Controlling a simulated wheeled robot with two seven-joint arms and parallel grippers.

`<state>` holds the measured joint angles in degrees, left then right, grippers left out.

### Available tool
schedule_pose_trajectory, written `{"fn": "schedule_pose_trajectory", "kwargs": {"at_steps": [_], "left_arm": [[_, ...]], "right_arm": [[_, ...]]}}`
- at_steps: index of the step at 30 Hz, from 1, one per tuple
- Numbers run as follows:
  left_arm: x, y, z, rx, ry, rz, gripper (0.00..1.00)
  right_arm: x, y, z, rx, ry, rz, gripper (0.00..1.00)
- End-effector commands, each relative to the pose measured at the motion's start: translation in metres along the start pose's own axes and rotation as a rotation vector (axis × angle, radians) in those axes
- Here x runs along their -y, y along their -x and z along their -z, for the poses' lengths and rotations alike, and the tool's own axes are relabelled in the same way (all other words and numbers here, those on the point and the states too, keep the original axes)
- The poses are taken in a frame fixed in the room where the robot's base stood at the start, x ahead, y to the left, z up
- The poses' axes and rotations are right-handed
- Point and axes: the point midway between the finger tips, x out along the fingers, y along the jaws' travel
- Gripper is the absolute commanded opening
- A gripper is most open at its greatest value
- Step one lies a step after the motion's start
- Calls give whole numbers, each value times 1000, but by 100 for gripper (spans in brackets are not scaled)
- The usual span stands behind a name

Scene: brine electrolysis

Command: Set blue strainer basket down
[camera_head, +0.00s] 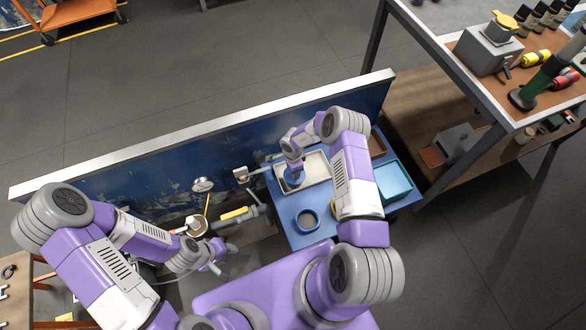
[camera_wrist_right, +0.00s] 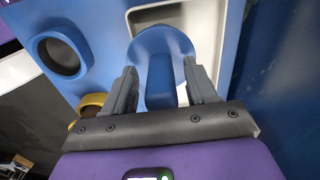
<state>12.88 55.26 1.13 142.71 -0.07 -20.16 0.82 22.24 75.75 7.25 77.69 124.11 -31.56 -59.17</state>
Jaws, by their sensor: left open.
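The blue strainer basket (camera_wrist_right: 163,42) shows in the right wrist view as a round blue body with a blocky blue handle, over the pale tray. My right gripper (camera_wrist_right: 162,88) has its fingers on either side of the handle, with a narrow gap visible at each side. In the head view the basket (camera_head: 293,179) is partly hidden under my right gripper (camera_head: 292,167), at the left part of the pale tray (camera_head: 318,166). I cannot tell whether its underside touches the tray. My left gripper (camera_head: 217,262) is open and empty, away to the left.
The blue worktop (camera_head: 282,212) carries a round dark-centred ring (camera_head: 307,220), a teal box (camera_head: 393,181) and a brown bin (camera_head: 377,143). A blue panel (camera_head: 150,170) with a white top edge stands behind. A yellow-handled pipe valve (camera_head: 234,214) lies to the left.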

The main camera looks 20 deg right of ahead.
Motion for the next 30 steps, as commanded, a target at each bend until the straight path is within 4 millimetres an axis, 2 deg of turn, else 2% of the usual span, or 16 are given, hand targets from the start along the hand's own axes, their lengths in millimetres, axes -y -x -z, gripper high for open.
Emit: {"fn": "schedule_pose_trajectory", "kwargs": {"at_steps": [11,14,24,30], "left_arm": [[0,0,0,0,0,0,43],[-3,7,0,0,0,0,43],[-13,34,-1,0,0,0,43],[-16,41,-2,0,0,0,43]], "right_arm": [[0,5,0,0,0,0,60],[0,20,1,0,-1,1,60],[0,93,1,1,-1,2,60],[0,118,0,1,-1,1,60]]}}
